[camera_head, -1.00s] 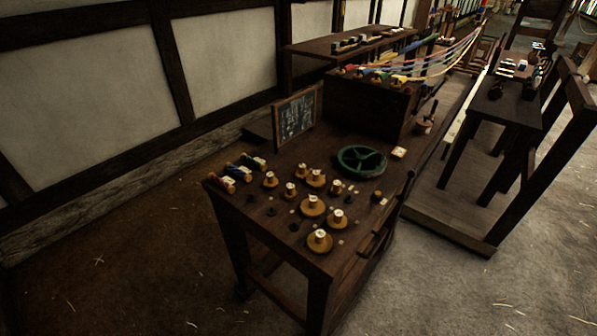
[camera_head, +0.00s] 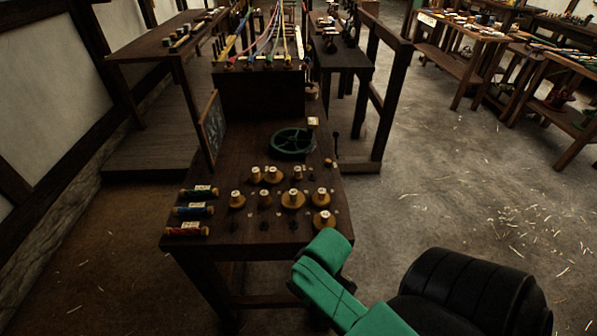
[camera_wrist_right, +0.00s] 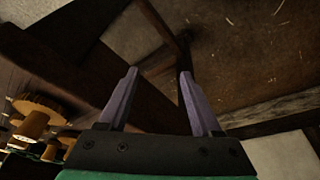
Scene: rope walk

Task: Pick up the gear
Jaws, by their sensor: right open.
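Several yellow-brown gears with raised hubs and pale tops stand on the near part of a dark wooden table (camera_head: 212,165). A larger one (camera_head: 293,200) is in the middle, and another (camera_head: 323,221) is near the right front corner. Which gear is meant cannot be told. My right gripper (camera_wrist_right: 158,73) is open and empty in the wrist view, its purple fingers apart. Gears (camera_wrist_right: 38,112) show left of the fingers, apart from them. In the head view my green-sleeved right arm is at the lower right; its gripper cannot be made out. My left gripper is not in view.
A green spoked wheel (camera_head: 291,143) lies behind the gears. Coloured spools (camera_head: 192,210) line the table's left edge, and a slate board (camera_head: 212,127) stands behind them. A strung wooden frame (camera_head: 262,92) is at the back. Floor is open to the right.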

